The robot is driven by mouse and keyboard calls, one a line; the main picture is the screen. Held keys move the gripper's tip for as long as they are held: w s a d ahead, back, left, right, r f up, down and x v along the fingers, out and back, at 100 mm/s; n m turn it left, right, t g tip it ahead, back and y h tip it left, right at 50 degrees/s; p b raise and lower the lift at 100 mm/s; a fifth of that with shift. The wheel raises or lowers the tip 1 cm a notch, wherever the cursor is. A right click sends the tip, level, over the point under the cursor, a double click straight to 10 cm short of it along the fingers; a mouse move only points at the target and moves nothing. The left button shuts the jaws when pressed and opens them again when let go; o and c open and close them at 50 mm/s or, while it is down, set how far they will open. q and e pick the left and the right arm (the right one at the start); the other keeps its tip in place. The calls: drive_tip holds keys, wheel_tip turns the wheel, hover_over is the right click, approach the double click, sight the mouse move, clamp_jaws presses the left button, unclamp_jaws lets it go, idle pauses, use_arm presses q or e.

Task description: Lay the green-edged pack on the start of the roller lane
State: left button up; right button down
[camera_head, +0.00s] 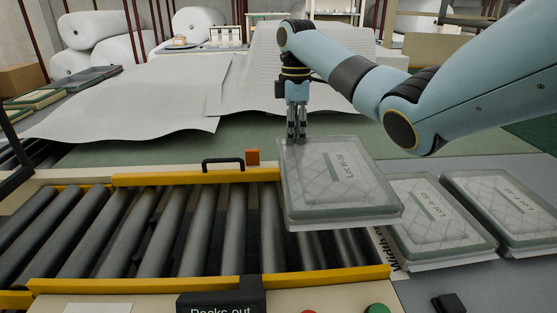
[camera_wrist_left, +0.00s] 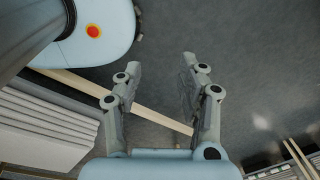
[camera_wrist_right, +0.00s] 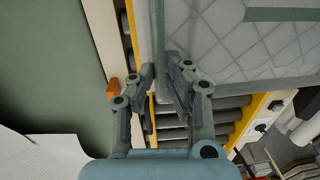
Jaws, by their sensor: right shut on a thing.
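The held pack (camera_head: 325,180) is a flat, clear-wrapped quilted pack with a grey-green edge, a green stripe and a lot label. My right gripper (camera_head: 297,134) is shut on its far edge, near the far left corner. The pack hangs nearly flat over the right end of the roller lane (camera_head: 160,230) and covers part of its rollers. In the right wrist view the pack (camera_wrist_right: 245,45) fills the upper right, beside the fingers (camera_wrist_right: 160,72), with rollers below it. My left gripper (camera_wrist_left: 160,65) is open and empty in the left wrist view, over grey floor.
Two similar packs, one nearer (camera_head: 435,215) and one further right (camera_head: 505,205), lie right of the lane. Yellow rails (camera_head: 200,178) edge the lane. A black handle (camera_head: 222,163) and an orange block (camera_head: 253,157) stand behind it. White wadding sheets (camera_head: 150,105) lie further back.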

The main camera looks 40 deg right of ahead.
sight(278, 139)
drive_tip(key=a+f, duration=0.1)
drive_tip(key=w+a, duration=0.1)
drive_tip(key=w+a+f, duration=0.1)
drive_tip(key=shift+a+f, duration=0.25)
drive_tip(key=shift+f, duration=0.05)
drive_tip(key=shift+a+f, duration=0.15)
drive_tip(key=shift+f, duration=0.05)
wheel_tip(278, 139, down, 3)
drive_tip(key=shift+f+p, duration=0.2)
drive_tip(key=shift+p, duration=0.25)
drive_tip(key=shift+f, duration=0.8)
drive_tip(key=c, duration=1.4)
unclamp_jaws()
use_arm(q)
drive_tip(key=w, duration=0.1)
drive_tip(key=w+r, duration=0.1)
drive_tip(key=w, duration=0.1)
drive_tip(key=shift+t, duration=0.3)
use_arm(e)
drive_tip(key=shift+o, duration=0.2)
